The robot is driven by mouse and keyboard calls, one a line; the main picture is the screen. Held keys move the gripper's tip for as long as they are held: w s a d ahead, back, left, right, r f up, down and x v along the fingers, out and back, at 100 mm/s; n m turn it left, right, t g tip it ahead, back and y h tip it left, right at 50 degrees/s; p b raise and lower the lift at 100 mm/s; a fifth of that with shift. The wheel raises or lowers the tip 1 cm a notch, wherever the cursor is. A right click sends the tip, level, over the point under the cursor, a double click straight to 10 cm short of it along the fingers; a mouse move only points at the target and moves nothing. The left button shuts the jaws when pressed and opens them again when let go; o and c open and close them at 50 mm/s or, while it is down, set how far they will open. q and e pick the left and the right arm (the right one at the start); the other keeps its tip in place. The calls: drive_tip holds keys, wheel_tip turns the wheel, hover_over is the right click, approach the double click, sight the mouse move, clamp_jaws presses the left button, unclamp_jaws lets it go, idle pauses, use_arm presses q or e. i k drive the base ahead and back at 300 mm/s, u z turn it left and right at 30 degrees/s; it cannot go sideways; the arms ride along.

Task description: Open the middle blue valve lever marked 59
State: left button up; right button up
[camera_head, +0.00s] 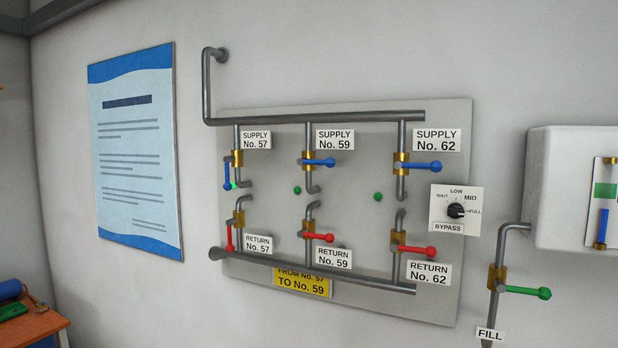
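The middle blue valve lever (320,162) sits on a brass valve body under the label "SUPPLY No. 59" (335,139). It points right, across its vertical pipe. The blue lever at No. 57 (227,174) hangs down along its pipe, with a green spot near its lower end. The blue lever at No. 62 (424,167) points right, across its pipe. The red lever at "RETURN No. 59" (319,237) also points right. Neither of my grippers is in view.
The valves are mounted on a grey wall panel (452,130) with pipes along top and bottom. A bypass knob (456,210) is at its right. Further right are a white box (565,185) and a green fill lever (527,291). A table (30,325) stands at lower left.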

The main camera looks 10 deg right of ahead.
sight(330, 162)
drive_tip(key=u, duration=1.25)
drive_tip(key=i, duration=0.4)
drive_tip(key=z, duration=0.65)
